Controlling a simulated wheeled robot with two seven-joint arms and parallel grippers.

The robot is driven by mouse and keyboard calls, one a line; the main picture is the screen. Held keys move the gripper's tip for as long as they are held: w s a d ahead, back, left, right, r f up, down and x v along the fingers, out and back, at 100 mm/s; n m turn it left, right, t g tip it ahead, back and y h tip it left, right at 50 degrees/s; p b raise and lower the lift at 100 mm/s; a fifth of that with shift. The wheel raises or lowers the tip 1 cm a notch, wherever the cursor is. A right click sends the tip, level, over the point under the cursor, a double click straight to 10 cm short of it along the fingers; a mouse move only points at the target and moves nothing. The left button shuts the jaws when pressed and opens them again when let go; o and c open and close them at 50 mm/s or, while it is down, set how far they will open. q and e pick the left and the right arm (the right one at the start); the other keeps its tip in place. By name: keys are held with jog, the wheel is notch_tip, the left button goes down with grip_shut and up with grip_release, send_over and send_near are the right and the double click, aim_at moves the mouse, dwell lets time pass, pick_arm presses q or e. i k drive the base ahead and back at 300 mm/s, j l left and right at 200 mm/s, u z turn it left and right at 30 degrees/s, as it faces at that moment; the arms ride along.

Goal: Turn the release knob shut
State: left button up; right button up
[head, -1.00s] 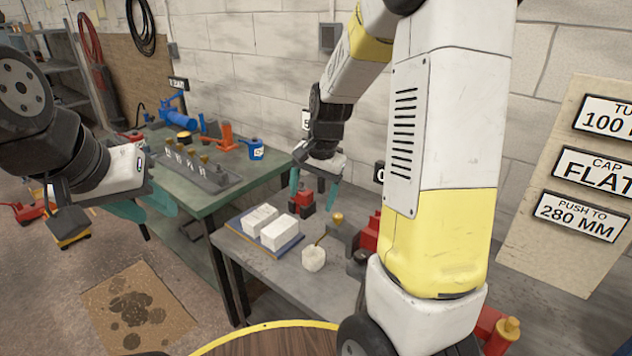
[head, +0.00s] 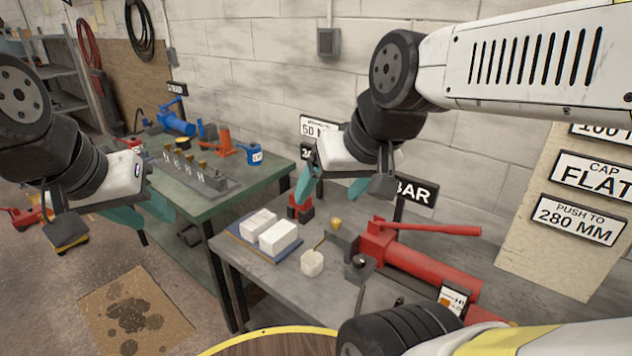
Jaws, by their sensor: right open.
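A red hand pump (head: 425,268) with a long red handle (head: 428,227) lies on the grey bench at right. At its near left end are a dark grey block (head: 343,243), a brass fitting (head: 336,224) and a small dark round knob (head: 359,262); I cannot tell for sure which one is the release knob. My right gripper (head: 333,189) is open and empty, above and behind the pump's left end, apart from it. My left gripper (head: 145,216) is open and empty, in front of the green bench, far from the pump.
White blocks (head: 279,237) lie on a blue board left of the pump, with a small white cup-like piece (head: 312,263) nearby. A red-and-black bottle jack (head: 299,207) stands behind them. The green bench (head: 205,205) holds a blue pump and a grey fitting rail. A sign board (head: 560,210) leans at right.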

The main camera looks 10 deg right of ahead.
aim_at(359, 263)
jog(key=z, duration=1.5)
